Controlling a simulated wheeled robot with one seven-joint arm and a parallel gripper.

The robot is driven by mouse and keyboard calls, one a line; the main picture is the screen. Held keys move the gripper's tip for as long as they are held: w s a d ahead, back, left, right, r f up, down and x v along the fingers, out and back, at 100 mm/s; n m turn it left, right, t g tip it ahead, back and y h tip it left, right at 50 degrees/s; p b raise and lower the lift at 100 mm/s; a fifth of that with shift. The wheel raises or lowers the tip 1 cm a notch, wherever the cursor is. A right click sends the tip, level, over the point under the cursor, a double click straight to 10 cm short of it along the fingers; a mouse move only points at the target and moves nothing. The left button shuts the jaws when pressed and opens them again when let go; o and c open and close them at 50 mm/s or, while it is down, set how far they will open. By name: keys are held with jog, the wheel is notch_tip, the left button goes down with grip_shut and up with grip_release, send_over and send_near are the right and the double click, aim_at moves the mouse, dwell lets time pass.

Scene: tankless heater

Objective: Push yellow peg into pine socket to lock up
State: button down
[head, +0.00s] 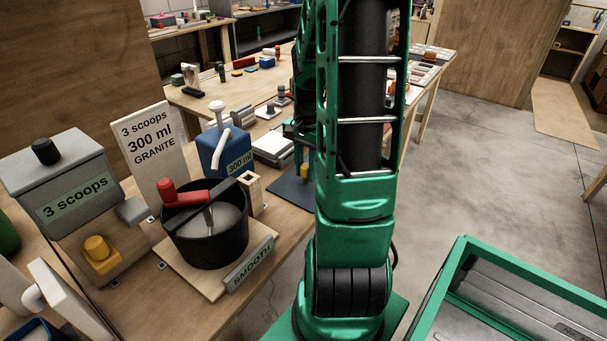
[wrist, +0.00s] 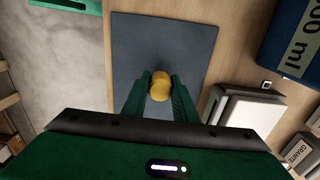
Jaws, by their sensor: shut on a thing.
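My gripper (wrist: 160,92) is shut on the yellow peg (wrist: 160,84), which shows end-on between the two green fingers over a dark grey mat (wrist: 205,38). In the head view the peg (head: 304,172) shows as a small yellow piece at the mat, just left of my arm. I cannot tell whether it touches the mat. The arm hides most of the gripper there. A pale pine block with a square opening in its top, seemingly the pine socket (head: 250,195), stands upright right of the black pot, left of the peg. It is not visible in the wrist view.
The black pot (head: 207,240) with a red-handled bar sits on a board marked SMOOTH (head: 248,262). A blue 300 ml container (head: 225,152) and white stacked blocks (head: 272,147) stand behind the socket. A grey hopper (head: 65,175) with a yellow knob (head: 97,248) is at left.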

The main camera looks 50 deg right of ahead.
aim_at(306, 165)
jog(key=shift+r, duration=0.9)
jog(key=shift+r, duration=2.4)
